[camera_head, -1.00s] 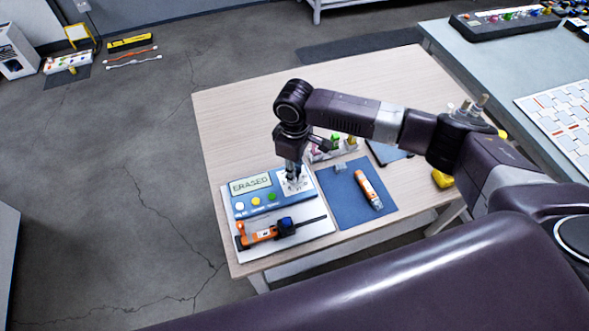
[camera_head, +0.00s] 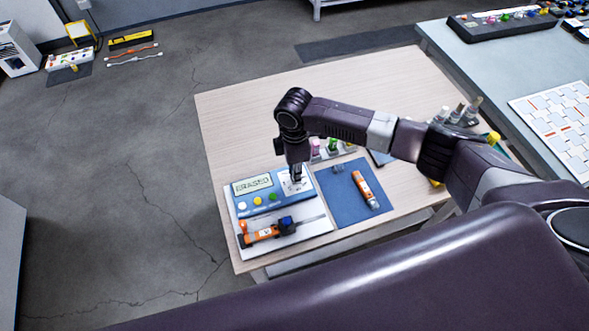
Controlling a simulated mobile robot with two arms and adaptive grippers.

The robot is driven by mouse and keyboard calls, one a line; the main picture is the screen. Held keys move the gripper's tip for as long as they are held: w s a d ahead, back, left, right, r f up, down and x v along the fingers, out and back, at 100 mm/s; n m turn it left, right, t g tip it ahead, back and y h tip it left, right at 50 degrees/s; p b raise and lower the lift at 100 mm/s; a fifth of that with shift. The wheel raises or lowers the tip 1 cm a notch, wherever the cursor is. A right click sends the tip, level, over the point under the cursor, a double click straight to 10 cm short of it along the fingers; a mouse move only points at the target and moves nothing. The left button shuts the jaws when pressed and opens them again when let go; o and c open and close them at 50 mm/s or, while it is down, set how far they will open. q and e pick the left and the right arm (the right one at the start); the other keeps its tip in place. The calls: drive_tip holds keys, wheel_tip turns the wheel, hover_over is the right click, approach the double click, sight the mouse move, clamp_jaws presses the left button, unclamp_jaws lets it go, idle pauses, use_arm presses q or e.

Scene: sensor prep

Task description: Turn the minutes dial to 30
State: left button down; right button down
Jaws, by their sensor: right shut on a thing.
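A blue device (camera_head: 263,205) with a lit display reading "ERASED" (camera_head: 252,184) and several coloured buttons sits on a white board at the near left of the wooden table. A white dial face (camera_head: 302,187) with markings is at the device's right end. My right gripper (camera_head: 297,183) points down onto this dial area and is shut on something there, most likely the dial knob. The gripper hides the knob, so its setting cannot be read. My left gripper is not in view.
An orange and black tool (camera_head: 266,232) lies on the board in front of the device. An orange and white tube (camera_head: 366,190) lies on a blue mat (camera_head: 340,208) to the right. Small coloured items (camera_head: 332,146) stand behind my gripper.

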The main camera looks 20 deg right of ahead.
drive_tip(key=shift+w+r+n, duration=0.1)
drive_tip(key=shift+n, duration=0.4)
drive_tip(key=c, duration=1.7)
unclamp_jaws()
drive_tip(key=shift+c, duration=0.2)
wheel_tip(320, 180, up, 12)
